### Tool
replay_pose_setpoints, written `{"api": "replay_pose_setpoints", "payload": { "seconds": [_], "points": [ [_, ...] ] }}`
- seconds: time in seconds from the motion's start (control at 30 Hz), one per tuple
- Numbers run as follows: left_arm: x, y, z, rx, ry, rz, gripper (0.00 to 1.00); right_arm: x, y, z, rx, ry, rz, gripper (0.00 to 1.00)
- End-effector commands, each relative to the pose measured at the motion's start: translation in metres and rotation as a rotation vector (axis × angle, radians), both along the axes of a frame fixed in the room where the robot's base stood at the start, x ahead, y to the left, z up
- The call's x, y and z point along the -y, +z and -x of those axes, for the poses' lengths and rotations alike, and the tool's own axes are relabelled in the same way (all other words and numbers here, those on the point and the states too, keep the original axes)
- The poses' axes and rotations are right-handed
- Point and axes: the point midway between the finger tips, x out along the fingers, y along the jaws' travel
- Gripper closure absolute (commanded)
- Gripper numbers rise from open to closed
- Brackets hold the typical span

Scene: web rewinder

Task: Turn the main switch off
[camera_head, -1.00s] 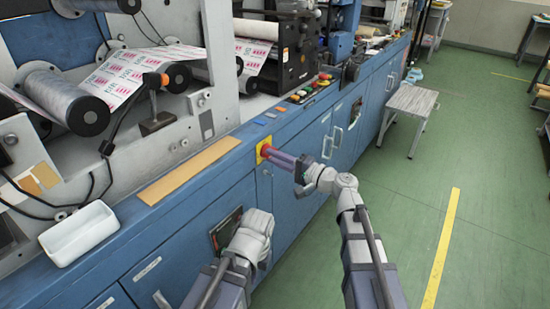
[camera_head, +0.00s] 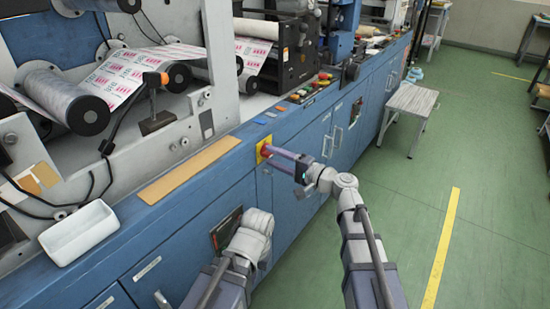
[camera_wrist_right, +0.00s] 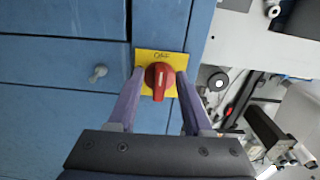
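The main switch is a red rotary knob (camera_wrist_right: 159,80) on a square yellow plate (camera_wrist_right: 152,60) on the blue cabinet front. The plate has small dark lettering that I cannot read surely. In the head view the yellow plate (camera_head: 260,153) is partly covered by my fingers. My right gripper (camera_wrist_right: 160,76) is open, with one purple finger on each side of the knob. I cannot tell whether either finger touches it. In the head view the right gripper (camera_head: 271,156) reaches the switch from the right.
The blue cabinet (camera_head: 190,245) runs along the machine with a tan strip (camera_head: 190,171) and a white tray (camera_head: 79,233) on its ledge. A row of push buttons (camera_head: 310,89) lies farther along.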

Motion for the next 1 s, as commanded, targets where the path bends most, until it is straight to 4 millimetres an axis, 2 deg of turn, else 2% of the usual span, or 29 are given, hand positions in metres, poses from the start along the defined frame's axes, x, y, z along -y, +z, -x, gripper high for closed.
{"api": "replay_pose_setpoints", "payload": {
  "seconds": [0.27,0.7,1.0],
  "points": [
    [0.000,0.000,0.000,0.000,0.000,0.000,1.00,0.004,0.000,0.003,0.000,-0.002,-0.001,0.50],
    [0.000,0.000,0.000,0.000,0.000,0.000,1.00,0.056,0.000,0.041,-0.001,-0.002,-0.001,0.50],
    [0.000,0.000,0.000,0.000,0.000,0.000,1.00,0.064,0.000,0.046,-0.001,0.000,-0.001,0.50]
  ]
}}
